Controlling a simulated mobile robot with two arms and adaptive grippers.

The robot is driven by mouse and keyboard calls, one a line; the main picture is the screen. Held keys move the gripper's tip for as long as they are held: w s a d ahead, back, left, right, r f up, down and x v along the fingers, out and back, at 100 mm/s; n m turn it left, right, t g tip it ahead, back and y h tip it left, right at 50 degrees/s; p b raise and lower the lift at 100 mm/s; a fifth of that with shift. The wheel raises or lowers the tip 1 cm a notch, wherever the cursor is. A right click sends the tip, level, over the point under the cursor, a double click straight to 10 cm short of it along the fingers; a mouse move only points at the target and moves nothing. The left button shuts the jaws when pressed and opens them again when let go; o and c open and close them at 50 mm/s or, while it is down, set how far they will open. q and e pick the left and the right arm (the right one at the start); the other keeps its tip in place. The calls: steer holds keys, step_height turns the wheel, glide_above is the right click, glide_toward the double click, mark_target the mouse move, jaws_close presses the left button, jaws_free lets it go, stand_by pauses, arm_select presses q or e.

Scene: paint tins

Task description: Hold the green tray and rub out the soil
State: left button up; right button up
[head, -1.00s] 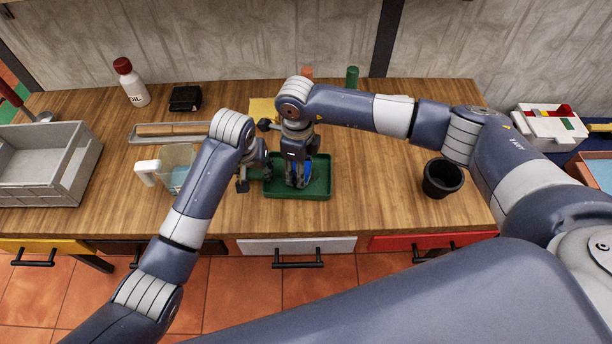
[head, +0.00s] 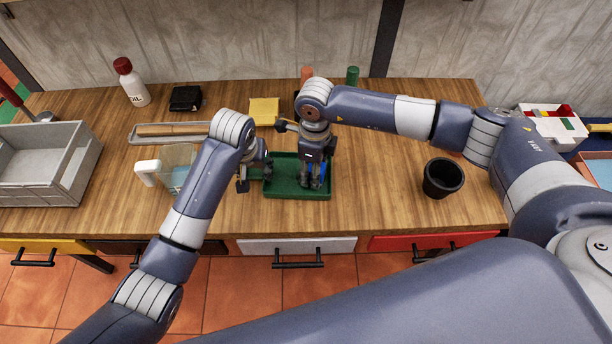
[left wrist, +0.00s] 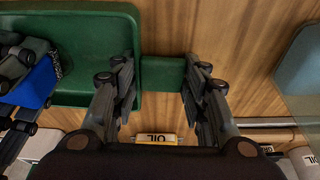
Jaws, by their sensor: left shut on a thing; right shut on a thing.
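The green tray (head: 283,188) lies flat on the wooden table; it also shows in the left wrist view (left wrist: 98,25). My left gripper (head: 257,174) is at the tray's left side, its fingers shut on the tray's green tab (left wrist: 163,73). My right gripper (head: 315,181) points down over the right part of the tray, shut on a blue block (head: 324,172). The block also shows in the left wrist view (left wrist: 36,86). A dark speckled strip lies along its edge there; I cannot tell if it is soil. The fingers hide part of the tray floor.
A jug (head: 178,160) stands left of the tray, close to my left arm. A yellow block (head: 264,110) lies behind the tray. A black pot (head: 442,178) stands to the right. A grey crate (head: 40,180) is at far left. The table between tray and pot is clear.

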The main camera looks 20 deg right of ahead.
mark_target(299, 178)
steer(key=shift+r, duration=0.15)
steer(key=shift+f, duration=0.25)
stand_by(0.4)
steer(key=shift+w+a+r, duration=0.1)
steer(key=shift+w+a, duration=0.2)
steer(key=shift+a, duration=0.55)
steer(key=shift+w+a+r, duration=0.1)
steer(key=shift+w+a, duration=0.2)
steer(key=shift+a, duration=0.5)
steer(key=shift+f, duration=0.15)
steer(key=shift+w+r, duration=0.2)
